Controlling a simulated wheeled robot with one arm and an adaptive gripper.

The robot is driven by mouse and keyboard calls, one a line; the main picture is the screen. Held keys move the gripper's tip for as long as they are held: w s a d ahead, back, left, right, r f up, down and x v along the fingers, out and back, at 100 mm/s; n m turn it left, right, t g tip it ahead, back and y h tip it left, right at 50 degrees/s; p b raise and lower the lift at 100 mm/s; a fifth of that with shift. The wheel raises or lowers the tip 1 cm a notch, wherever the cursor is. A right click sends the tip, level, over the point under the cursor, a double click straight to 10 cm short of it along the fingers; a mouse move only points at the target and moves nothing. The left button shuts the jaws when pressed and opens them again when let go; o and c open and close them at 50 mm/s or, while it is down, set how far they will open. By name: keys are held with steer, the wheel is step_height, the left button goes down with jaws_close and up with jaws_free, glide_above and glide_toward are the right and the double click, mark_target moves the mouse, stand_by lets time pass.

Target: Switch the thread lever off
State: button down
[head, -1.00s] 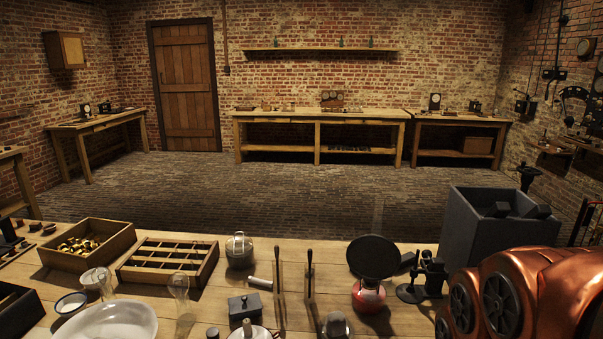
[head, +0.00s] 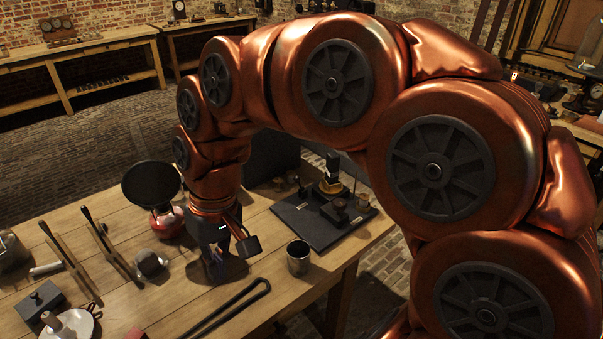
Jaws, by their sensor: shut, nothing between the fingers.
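I cannot pick out the thread lever for certain in the head view. A black board (head: 314,232) near the right end of the bench carries small apparatus, with an upright black part (head: 333,168) above a brass-coloured base. Whether the lever belongs to it is too small to tell. My gripper (head: 215,264) points down over the bench, left of this board, with its fingers shut and empty. It looks apart from the board. My copper arm arches across the view and hides part of the room behind.
A metal cup (head: 298,258) stands right of my gripper, near the bench edge. A long black rod tool (head: 228,311) lies in front. A round black disc (head: 151,183) on a red base and a grey dome (head: 150,263) stand to the left. A dark grey bin (head: 272,150) is behind my arm.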

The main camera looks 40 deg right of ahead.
steer(key=w+d+r+m+t+y, duration=0.1)
steer(key=w+d+r, duration=0.15)
steer(key=w, duration=0.35)
steer(key=w+d+r+m+t+y, duration=0.1)
steer(key=w+d+r, duration=0.1)
steer(key=w+d, duration=0.25)
steer(key=m+t+h+b, duration=0.15)
steer(key=m+t, duration=0.35)
steer(key=m, duration=0.5)
glide_above(299, 178)
steer(key=s+d, duration=0.5)
steer(key=s, duration=0.4)
step_height(299, 178, down, 8)
steer(key=a+p+x, duration=0.1)
steer(key=p+x, duration=0.2)
steer(key=x, duration=1)
steer(key=shift+w, duration=0.2)
steer(key=shift+w+a+y, duration=0.1)
steer(key=shift+y, duration=0.15)
